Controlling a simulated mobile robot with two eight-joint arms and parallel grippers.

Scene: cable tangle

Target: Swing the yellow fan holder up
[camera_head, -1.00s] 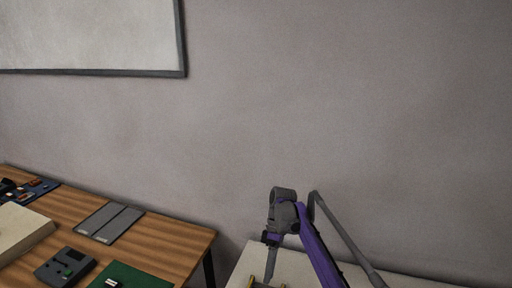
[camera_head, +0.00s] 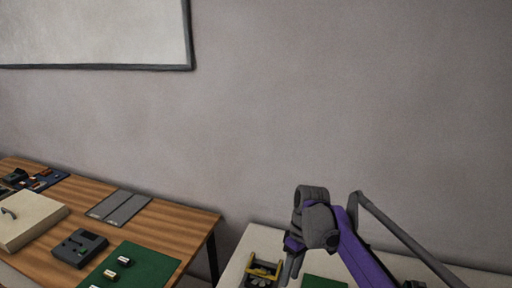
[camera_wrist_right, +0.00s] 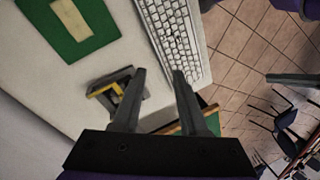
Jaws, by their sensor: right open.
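The yellow fan holder (camera_head: 262,266) is a small yellow frame on a dark part. It lies on the pale table near the bottom edge of the head view. In the right wrist view the yellow fan holder (camera_wrist_right: 112,90) shows left of my fingers, with a dark bar along it. My right gripper (camera_head: 288,272) hangs just right of it in the head view. In the wrist view its two fingers (camera_wrist_right: 159,72) are apart with nothing between them. The left finger overlaps the dark part's edge in the picture; I cannot tell whether they touch. My left gripper is not in view.
A white keyboard (camera_wrist_right: 168,28) lies along the pale table's edge (camera_wrist_right: 30,85). A green mat (camera_wrist_right: 52,36) with a beige block (camera_wrist_right: 72,20) lies nearby. A wooden table (camera_head: 165,218) at left holds a green mat (camera_head: 150,262) and several devices. Tiled floor and chairs lie beyond.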

